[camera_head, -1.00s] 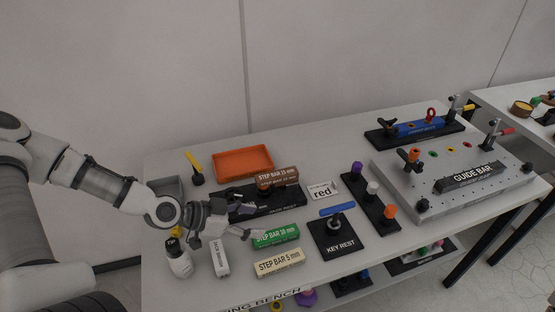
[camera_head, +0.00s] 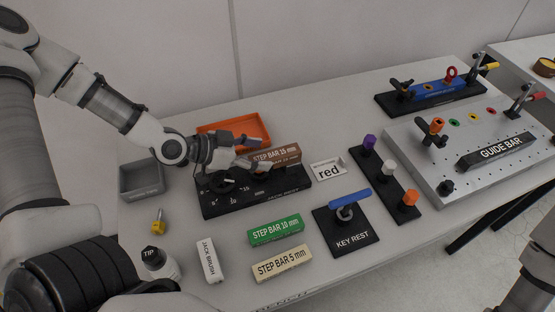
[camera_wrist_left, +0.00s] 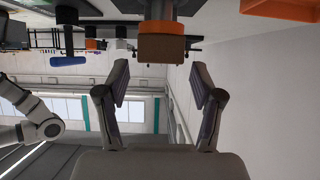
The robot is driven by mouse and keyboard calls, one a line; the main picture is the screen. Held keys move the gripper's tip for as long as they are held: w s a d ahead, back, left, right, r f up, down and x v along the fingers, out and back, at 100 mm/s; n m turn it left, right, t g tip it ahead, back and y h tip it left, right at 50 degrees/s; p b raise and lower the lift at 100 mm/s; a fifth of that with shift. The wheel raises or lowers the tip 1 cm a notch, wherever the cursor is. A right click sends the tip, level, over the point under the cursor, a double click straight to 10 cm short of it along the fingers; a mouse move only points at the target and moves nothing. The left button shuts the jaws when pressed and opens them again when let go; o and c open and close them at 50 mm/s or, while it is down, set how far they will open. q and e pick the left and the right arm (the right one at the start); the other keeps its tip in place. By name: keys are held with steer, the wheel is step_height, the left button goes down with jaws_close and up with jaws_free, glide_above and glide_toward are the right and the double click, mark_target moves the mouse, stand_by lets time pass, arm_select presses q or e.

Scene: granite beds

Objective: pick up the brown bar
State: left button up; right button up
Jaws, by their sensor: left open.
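The brown bar (camera_head: 274,157), labelled as a step bar, lies at the back right of a black stand. Its end also shows in the left wrist view (camera_wrist_left: 161,48), centred beyond the fingers. My left gripper (camera_head: 254,152) is open at the bar's left end in the head view, and its fingers cover part of the view there. In the left wrist view the open fingers (camera_wrist_left: 160,85) stand apart with nothing between them. I cannot tell from the head view whether a finger touches the bar. My right gripper is not in view.
The black stand (camera_head: 292,181) is under the gripper, with an orange tray (camera_head: 228,128) behind. A green bar (camera_head: 276,230) and cream bar (camera_head: 282,263) lie in front. A grey bin (camera_head: 141,181) is left.

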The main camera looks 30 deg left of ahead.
mark_target(272, 154)
arm_select(q)
steer(key=x, duration=0.3)
steer(key=shift+w+d+f, duration=0.1)
steer(key=shift+w+d, duration=0.2)
steer(key=shift+d, duration=0.1)
steer(key=shift+a, duration=0.25)
steer(key=shift+c, duration=1.3)
jaws_close()
